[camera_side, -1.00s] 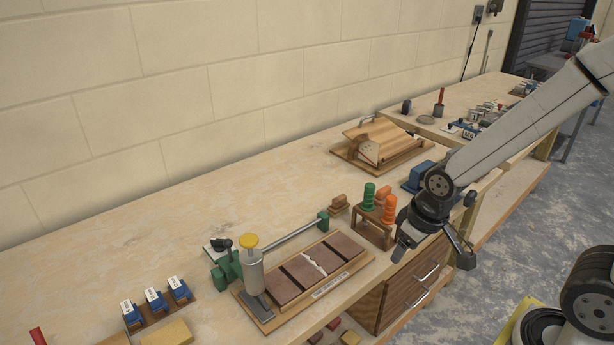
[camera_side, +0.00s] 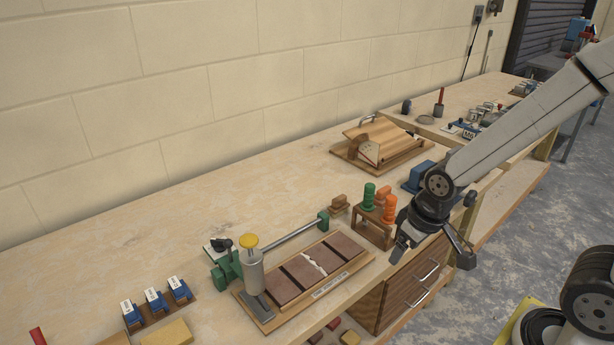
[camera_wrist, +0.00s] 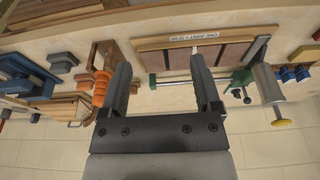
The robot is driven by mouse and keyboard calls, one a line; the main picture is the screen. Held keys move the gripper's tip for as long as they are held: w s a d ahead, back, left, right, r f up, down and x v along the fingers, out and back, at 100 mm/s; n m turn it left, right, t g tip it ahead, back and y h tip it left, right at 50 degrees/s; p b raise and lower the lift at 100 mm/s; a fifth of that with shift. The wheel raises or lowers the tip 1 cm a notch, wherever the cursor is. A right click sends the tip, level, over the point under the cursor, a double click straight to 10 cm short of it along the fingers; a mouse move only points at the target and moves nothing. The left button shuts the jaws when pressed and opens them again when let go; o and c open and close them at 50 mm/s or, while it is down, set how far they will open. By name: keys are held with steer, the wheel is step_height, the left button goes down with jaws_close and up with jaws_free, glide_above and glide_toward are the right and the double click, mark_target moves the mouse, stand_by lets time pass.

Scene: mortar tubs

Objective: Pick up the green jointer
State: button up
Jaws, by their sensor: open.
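The green jointer (camera_side: 369,197) stands upright in a small wooden rack (camera_side: 371,228), its ribbed green handle on top. Orange-handled tools (camera_side: 388,209) stand beside it in the same rack. My gripper (camera_side: 435,253) is open and empty, to the right of the rack and apart from the green jointer. In the wrist view my gripper (camera_wrist: 160,68) has its two fingers spread wide. An orange handle (camera_wrist: 101,88) shows just left of the left finger there. I cannot make out the green handle in the wrist view; the left finger may hide it.
A board with brown tiles (camera_side: 306,270) and a green clamp-like tool (camera_side: 228,270) lie left of the rack. A wooden fixture (camera_side: 385,146) and a blue block (camera_side: 419,176) stand behind. Drawers (camera_side: 412,285) are below the bench edge.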

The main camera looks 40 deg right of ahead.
step_height(320, 180, up, 2)
steer(key=m+g, duration=0.2)
steer(key=m, duration=1.2)
glide_above(370, 185)
steer(key=shift+s+a+r, duration=0.15)
steer(key=shift+s+a, duration=0.05)
steer(key=shift+a, duration=0.1)
steer(key=shift+w+d+m+g, duration=0.3)
steer(key=shift+d+m, duration=0.1)
steer(key=shift+m, duration=0.1)
steer(key=shift+s+f, duration=0.2)
steer(key=shift+f, duration=3.7)
jaws_close()
